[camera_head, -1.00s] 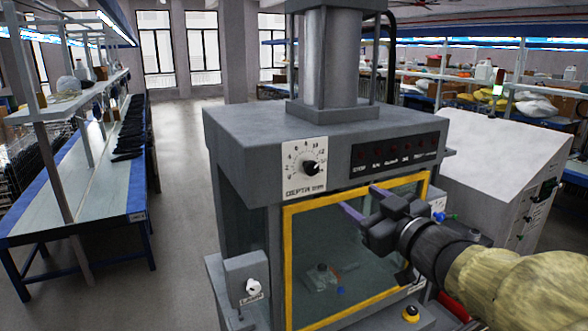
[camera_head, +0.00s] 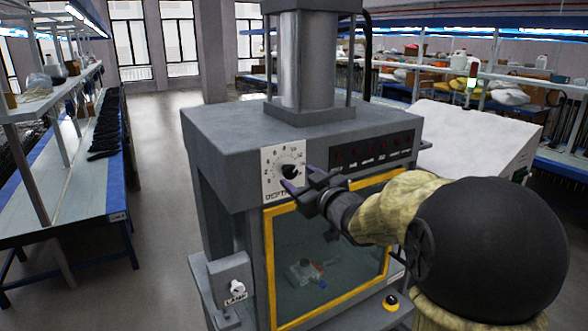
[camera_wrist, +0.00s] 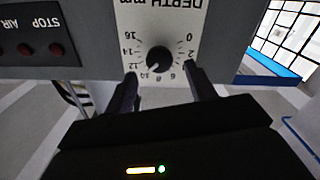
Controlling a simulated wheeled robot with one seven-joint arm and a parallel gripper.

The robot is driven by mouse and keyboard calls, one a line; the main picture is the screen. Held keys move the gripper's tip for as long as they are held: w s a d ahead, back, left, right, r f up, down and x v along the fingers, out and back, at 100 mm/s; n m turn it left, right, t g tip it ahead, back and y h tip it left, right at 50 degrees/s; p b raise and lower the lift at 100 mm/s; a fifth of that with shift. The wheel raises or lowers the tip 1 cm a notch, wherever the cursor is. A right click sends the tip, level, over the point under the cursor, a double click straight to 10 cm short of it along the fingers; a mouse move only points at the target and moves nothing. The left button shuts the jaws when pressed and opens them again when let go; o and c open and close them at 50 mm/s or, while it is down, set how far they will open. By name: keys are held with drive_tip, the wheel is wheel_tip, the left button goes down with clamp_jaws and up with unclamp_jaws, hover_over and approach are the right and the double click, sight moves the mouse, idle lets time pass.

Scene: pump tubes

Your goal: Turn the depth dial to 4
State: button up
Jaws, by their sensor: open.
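The depth dial (camera_head: 289,172) is a round black knob on a white scale plate (camera_head: 270,168) on the grey machine's front. In the wrist view the knob (camera_wrist: 160,59) shows upside down, with its small white mark pointing near 10. My gripper (camera_head: 301,178) is open right in front of the lower part of the plate and hides some of its lettering. In the wrist view the two fingers of my gripper (camera_wrist: 160,72) stand apart, one either side of the knob and short of it. No contact with the knob shows.
A row of red indicators (camera_head: 374,152) lies right of the dial. A yellow-framed window (camera_head: 268,265) is below it, with a small part inside. A lamp switch (camera_head: 236,286) sits at lower left. A workbench (camera_head: 70,200) stands left across open floor.

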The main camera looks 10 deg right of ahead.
sight(291, 172)
drive_tip(key=shift+p+x, duration=0.4)
drive_tip(key=shift+x, duration=1.15)
drive_tip(key=c, duration=0.9)
drive_tip(key=shift+c, duration=0.2)
drive_tip(key=shift+f+b, duration=0.1)
drive_tip(key=shift+b, duration=0.35)
